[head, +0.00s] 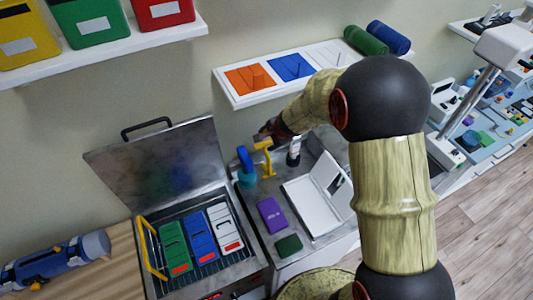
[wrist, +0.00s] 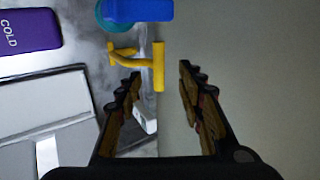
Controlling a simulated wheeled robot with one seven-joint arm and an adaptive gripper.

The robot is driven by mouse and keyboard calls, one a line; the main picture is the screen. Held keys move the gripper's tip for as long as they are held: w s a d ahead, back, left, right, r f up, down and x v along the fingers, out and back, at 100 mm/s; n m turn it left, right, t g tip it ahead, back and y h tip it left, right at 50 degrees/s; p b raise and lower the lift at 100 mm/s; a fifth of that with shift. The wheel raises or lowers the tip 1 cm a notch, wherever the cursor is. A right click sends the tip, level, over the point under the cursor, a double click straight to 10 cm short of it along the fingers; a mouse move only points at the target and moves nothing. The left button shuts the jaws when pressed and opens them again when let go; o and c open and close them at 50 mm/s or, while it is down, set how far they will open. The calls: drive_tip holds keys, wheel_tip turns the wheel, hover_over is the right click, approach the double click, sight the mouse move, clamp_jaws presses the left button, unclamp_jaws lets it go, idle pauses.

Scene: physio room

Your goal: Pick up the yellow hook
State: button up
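The yellow hook (head: 265,158) stands on the grey counter by the wall in the head view, just right of a blue-topped teal item. In the wrist view the yellow hook (wrist: 156,66) is ahead of my gripper, with its thick bar toward the gap between the fingers and its thinner arms reaching left. My gripper (wrist: 159,72) is open, with nothing between its fingertips. In the head view my gripper (head: 268,133) is small and dark, just above the hook. Whether a finger touches the hook is unclear.
A blue-topped teal item (head: 246,167) stands close left of the hook. A purple COLD pack (head: 272,214), a dark green pack (head: 288,245) and a white open case (head: 318,197) lie on the counter. A white shelf (head: 238,101) overhangs behind. An open metal unit (head: 205,268) is left.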

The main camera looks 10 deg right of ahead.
sight(264, 144)
drive_tip(key=shift+m, duration=0.3)
drive_tip(key=x, duration=0.5)
drive_tip(key=b+x, duration=0.1)
drive_tip(key=x, duration=0.2)
drive_tip(key=shift+w+d+f, duration=0.2)
drive_tip(key=shift+d+f, duration=0.1)
drive_tip(key=shift+f, duration=0.05)
drive_tip(key=shift+c, duration=0.8)
drive_tip(key=c, duration=0.8)
clamp_jaws()
